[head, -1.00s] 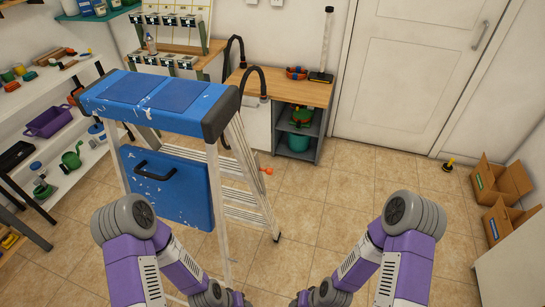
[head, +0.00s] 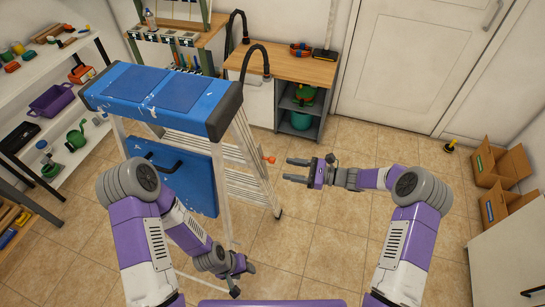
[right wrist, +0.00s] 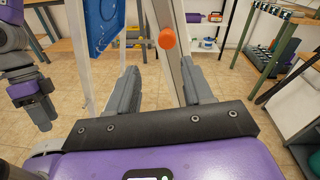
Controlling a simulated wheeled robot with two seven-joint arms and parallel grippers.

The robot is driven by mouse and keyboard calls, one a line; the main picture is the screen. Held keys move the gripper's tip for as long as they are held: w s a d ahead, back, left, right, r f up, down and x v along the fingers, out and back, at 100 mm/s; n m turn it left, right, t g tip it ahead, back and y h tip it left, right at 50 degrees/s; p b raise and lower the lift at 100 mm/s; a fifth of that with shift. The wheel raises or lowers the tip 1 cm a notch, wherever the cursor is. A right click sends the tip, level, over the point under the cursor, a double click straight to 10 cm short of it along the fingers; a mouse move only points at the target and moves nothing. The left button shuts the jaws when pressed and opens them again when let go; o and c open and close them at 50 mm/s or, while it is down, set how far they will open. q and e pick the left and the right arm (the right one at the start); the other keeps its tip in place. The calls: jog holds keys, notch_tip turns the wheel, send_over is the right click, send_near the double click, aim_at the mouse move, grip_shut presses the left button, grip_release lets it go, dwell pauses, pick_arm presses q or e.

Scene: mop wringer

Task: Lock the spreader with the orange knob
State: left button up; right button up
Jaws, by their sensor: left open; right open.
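A stepladder with a blue top (head: 165,95) and aluminium legs stands at centre left in the head view. Its orange knob (head: 268,159) sticks out at the right side of the ladder; it also shows in the right wrist view (right wrist: 167,39), beyond and above the fingertips. My right gripper (head: 290,170) is open and empty, pointing left at the ladder just right of the knob, apart from it. Its fingers also show in the right wrist view (right wrist: 158,84). My left gripper (head: 243,276) is low, in front of the ladder, apart from the knob. The spreader is hard to make out among the rungs.
A wooden-topped cabinet (head: 283,66) stands behind the ladder against the wall. White shelves (head: 85,100) hold goods at the left. Cardboard boxes (head: 500,165) sit on the right.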

aim_at(273, 160)
jog(key=shift+y, duration=0.3)
jog(key=x, duration=0.2)
jog(key=r+x, duration=0.1)
jog(key=x, duration=0.2)
jog(key=w+x, duration=0.1)
jog(key=x, duration=0.1)
jog(key=shift+w+a+r+b, duration=0.1)
jog(key=shift+r+b, duration=0.15)
jog(key=shift+b, duration=0.05)
grip_shut()
